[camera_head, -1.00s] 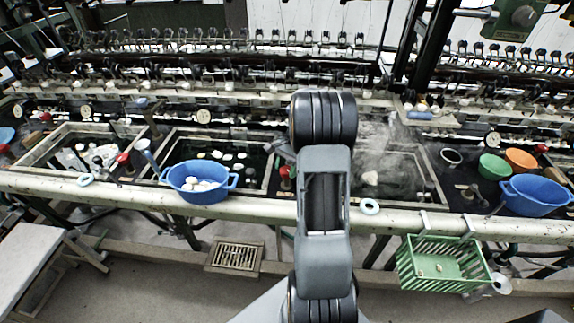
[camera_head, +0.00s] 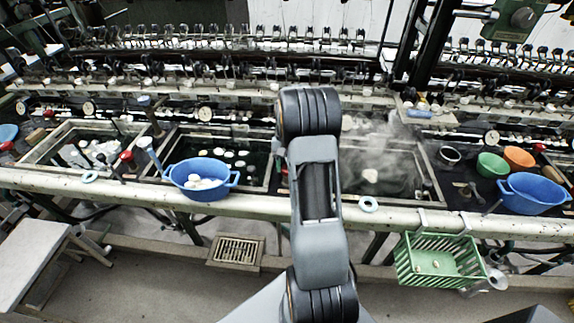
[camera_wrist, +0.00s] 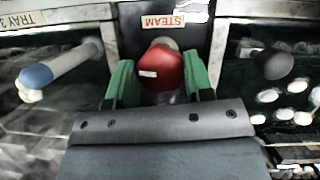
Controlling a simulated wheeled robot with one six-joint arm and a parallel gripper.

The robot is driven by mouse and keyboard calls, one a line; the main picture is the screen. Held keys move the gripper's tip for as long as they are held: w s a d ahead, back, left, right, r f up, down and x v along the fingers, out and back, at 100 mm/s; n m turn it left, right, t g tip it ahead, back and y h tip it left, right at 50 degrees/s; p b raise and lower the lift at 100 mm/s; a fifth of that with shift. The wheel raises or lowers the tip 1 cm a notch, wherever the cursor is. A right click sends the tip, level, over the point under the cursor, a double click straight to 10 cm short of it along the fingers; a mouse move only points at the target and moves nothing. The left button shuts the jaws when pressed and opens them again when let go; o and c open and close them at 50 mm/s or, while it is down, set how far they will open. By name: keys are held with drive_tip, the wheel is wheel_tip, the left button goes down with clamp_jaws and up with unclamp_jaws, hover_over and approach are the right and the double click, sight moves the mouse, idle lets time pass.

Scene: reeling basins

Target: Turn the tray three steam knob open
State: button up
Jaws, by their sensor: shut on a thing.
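The red steam knob (camera_wrist: 165,66), with a small pale mark on its face, sits in the middle of the wrist view. It is beside a STEAM label (camera_wrist: 163,20). A TRAY 3 label (camera_wrist: 22,19) is at the upper left. My gripper (camera_wrist: 159,80) has its green fingers on both sides of the red knob and is shut on it. In the head view my arm hides the gripper and the knob.
A blue-tipped handle (camera_wrist: 60,67) lies left of the knob and a dark round knob (camera_wrist: 274,64) lies right of it. In the head view a blue basin (camera_head: 201,191) and a green basket (camera_head: 440,282) are at the front rail (camera_head: 265,207). Steam rises over the right basin (camera_head: 415,208).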

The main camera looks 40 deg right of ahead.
drive_tip(key=shift+n, duration=0.3)
drive_tip(key=o, duration=0.9)
drive_tip(key=v, duration=1.4)
drive_tip(key=shift+a, duration=0.15)
